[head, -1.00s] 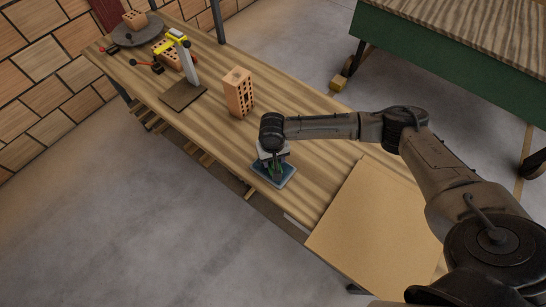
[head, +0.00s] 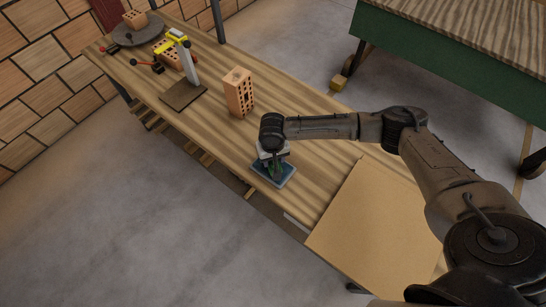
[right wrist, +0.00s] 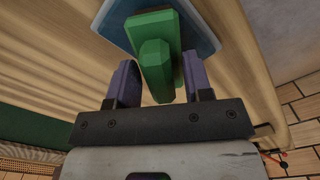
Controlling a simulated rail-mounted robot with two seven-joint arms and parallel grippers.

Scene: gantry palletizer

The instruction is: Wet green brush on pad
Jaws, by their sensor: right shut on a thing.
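The green brush (head: 276,170) is at the blue pad (head: 265,172), which lies at the front edge of the wooden table. My right gripper (head: 274,163) points down over the pad and is shut on the brush. In the right wrist view, the green brush (right wrist: 156,55) is between the two purple-grey fingers of the right gripper (right wrist: 160,82). The blue pad (right wrist: 205,28) shows behind the brush. The brush's underside is hidden, so I cannot tell whether it touches the pad. My left gripper is not in view.
An upright perforated brick (head: 238,92) stands on the wooden table (head: 205,125) behind the pad. A stand with a yellow top (head: 178,40) and a turntable holding a brick (head: 135,35) are farther left. A plain board (head: 370,225) lies to the right.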

